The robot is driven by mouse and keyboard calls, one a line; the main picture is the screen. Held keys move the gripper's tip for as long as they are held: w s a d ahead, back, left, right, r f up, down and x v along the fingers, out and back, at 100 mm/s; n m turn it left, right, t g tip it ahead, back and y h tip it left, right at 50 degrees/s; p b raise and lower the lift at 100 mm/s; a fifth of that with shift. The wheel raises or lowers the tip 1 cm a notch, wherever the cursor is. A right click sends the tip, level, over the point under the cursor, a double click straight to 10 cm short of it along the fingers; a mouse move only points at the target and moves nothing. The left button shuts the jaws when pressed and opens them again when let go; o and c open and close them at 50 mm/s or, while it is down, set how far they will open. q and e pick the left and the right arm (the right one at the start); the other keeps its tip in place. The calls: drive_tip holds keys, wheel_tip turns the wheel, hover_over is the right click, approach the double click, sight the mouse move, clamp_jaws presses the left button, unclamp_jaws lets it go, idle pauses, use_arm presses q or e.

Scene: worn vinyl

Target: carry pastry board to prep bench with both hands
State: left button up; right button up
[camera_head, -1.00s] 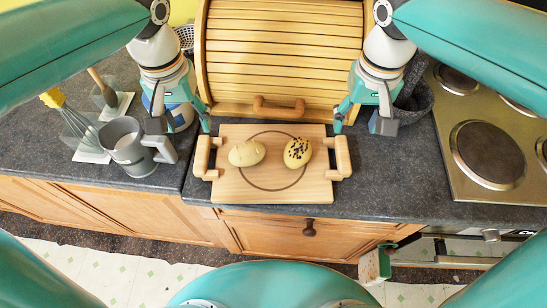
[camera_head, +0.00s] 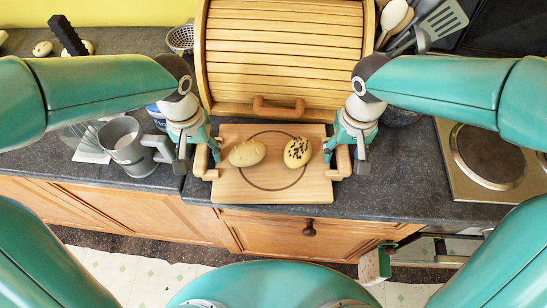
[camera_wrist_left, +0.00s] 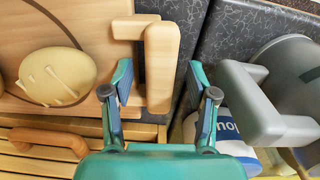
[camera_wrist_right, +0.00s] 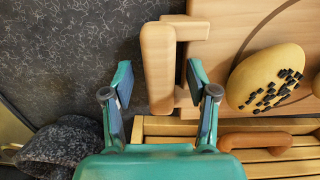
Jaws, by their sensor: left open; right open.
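The wooden pastry board (camera_head: 272,190) lies flat on the dark counter with a handle at each side. Two dough pieces rest on it: a plain scored one (camera_head: 247,153) and one with dark specks (camera_head: 298,152). My left gripper (camera_head: 200,160) is open at the left handle; in the left wrist view the handle (camera_wrist_left: 161,68) lies between its fingers (camera_wrist_left: 158,90). My right gripper (camera_head: 345,158) is open at the right handle; in the right wrist view the handle (camera_wrist_right: 158,68) lies between its fingers (camera_wrist_right: 158,90). Neither gripper is closed on a handle.
A wooden roll-top bread box (camera_head: 283,55) stands right behind the board. A grey mug (camera_head: 128,148) stands close left of my left gripper. A stove (camera_head: 490,160) is at the right. The counter's front edge runs just below the board.

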use_arm(q)
drive_tip(key=shift+c, duration=0.3)
use_arm(e)
drive_tip(key=shift+c, duration=0.3)
use_arm(q)
clamp_jaws()
use_arm(e)
clamp_jaws()
use_arm(q)
drive_tip(key=shift+r, duration=0.2)
use_arm(e)
drive_tip(key=shift+r, duration=0.2)
